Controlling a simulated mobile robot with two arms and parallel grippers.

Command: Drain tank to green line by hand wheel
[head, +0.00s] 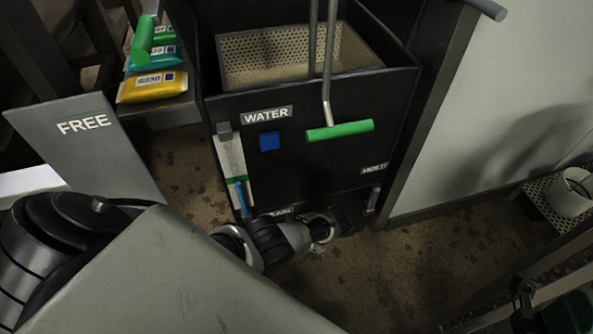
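The black tank (300,165) stands at centre with a WATER label (266,115) on its front. A pale level gauge (229,156) on its left side has a green line (237,180) and a blue column (242,197). The top of the blue looks about level with the green line; the exact gap is too small to tell. My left gripper (322,232) is low at the tank's front, beside a partly covered label ending in "AIN" (281,212). The hand wheel is not clearly visible there; the wrist and dark parts hide that spot. Whether the fingers are closed cannot be seen.
A blue square (269,141) and a green-handled bent rod (340,130) are at the tank front. A perforated basket (285,55) sits inside the top. Pouches (152,87) lie upper left near a FREE panel (85,140). A white bucket (572,192) stands right.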

